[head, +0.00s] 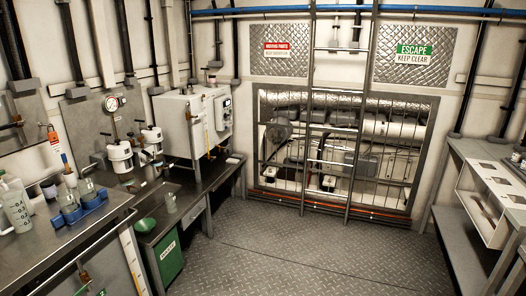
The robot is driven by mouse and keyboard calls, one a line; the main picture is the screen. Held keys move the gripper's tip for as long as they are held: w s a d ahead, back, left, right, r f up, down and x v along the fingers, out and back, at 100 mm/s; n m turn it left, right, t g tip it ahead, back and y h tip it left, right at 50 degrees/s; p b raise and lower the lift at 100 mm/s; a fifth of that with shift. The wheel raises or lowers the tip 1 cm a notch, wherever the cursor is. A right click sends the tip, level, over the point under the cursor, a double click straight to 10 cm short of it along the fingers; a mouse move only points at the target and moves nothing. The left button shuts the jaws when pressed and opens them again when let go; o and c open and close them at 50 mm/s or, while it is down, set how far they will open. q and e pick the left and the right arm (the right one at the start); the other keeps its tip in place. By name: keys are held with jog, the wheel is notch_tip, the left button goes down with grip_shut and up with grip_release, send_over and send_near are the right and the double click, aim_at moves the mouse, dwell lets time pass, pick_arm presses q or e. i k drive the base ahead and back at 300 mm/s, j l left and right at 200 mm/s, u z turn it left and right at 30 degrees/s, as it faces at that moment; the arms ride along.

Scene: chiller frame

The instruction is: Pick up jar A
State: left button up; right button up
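No label reading "jar A" can be made out, so I cannot tell which vessel it is. Two glass vessels, one (68,205) and another (87,187), stand upright in a blue holder (82,216) on the left bench. A small clear vessel (171,203) stands further along, on the lower counter near the green funnel. Neither of my grippers shows in the head view.
The left bench (62,247) also holds a pale bottle (15,205). A green waste bin (168,257) stands below the green funnel (145,225). A ladder (345,125) fronts the back grille. A rack bench (470,225) lines the right. The floor (310,255) between is clear.

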aim_at(171, 203)
jog(key=i, duration=1.9)
jog(key=l+z, duration=0.05)
jog(key=l, duration=0.05)
